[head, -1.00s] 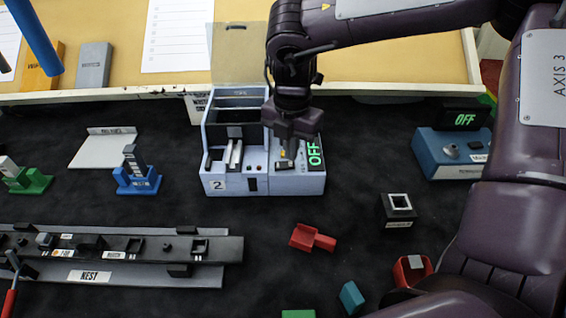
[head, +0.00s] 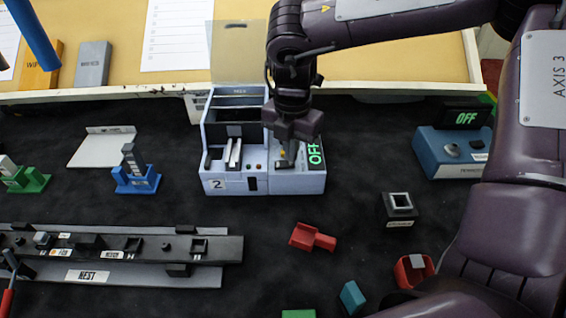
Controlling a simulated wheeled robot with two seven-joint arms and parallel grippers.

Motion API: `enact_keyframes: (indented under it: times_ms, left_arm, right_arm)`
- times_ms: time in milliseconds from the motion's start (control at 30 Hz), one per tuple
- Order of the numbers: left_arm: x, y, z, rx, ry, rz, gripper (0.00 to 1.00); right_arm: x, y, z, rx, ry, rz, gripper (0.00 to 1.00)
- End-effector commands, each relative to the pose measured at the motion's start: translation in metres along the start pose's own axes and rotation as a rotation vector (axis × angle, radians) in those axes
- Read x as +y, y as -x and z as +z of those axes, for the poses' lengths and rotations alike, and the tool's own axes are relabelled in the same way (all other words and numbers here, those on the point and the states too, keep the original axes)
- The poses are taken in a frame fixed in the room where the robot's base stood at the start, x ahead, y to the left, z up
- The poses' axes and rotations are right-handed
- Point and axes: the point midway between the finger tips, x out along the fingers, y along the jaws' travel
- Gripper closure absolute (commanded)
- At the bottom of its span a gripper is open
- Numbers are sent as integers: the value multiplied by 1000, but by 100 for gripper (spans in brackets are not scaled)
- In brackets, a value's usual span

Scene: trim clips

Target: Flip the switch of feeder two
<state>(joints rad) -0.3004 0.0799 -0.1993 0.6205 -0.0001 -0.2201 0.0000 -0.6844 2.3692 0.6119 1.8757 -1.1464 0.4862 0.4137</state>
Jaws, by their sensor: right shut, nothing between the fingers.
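Feeder two (head: 235,184) is a pale blue-grey box marked "2" in the middle of the black mat. A green "OFF" display (head: 315,154) shows on its right part. My right gripper (head: 287,158) is shut and points down over the feeder's right part, left of the display. Its fingertips are at or just above the switch area; the switch itself is mostly hidden, and I cannot tell whether they touch it. My left gripper is not in view.
A blue box (head: 450,165) with its own "OFF" display stands at the right. A black nest rail (head: 110,245) lies at the lower left. A red part (head: 312,238) and a black square holder (head: 399,206) lie in front of the feeder.

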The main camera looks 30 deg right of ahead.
Motion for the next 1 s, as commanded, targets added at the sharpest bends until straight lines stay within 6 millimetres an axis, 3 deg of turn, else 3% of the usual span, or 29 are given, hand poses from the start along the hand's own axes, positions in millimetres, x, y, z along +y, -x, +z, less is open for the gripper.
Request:
enact_keyframes:
  times_ms: [800, 1000]
  left_arm:
    - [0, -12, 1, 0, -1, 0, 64]
    - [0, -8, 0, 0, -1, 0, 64]
  right_arm:
    - [0, -14, 0, 0, 0, -1, 100]
    - [0, -8, 0, 1, 1, -2, 100]
